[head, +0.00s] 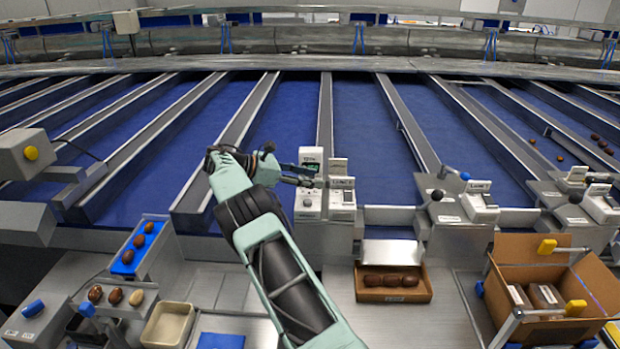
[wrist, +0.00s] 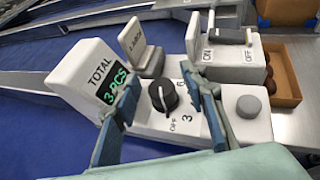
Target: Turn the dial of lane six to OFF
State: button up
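The black dial (wrist: 163,96) sits on a white control box (wrist: 150,122) in the wrist view. OFF is printed below it and a 3 to its lower right; I cannot tell for sure where its pointer stands. My gripper (wrist: 161,77) is open, one finger on each side of the dial, with gaps visible between. A screen beside the dial (wrist: 113,93) reads TOTAL 3 PCS. In the head view my gripper (head: 311,176) is at the white box (head: 308,204) and hides part of it. The lane number is not readable.
A switch marked ON and OFF (wrist: 232,36) and a grey round button (wrist: 249,106) stand close to the dial. A small upright plate (wrist: 131,43) is behind it. A brown tray of dates (head: 393,296) and an open carton (head: 535,270) are to the right.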

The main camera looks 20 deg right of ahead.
jog(key=v, duration=0.7)
jog(key=shift+a, duration=0.2)
jog(key=shift+r, duration=0.1)
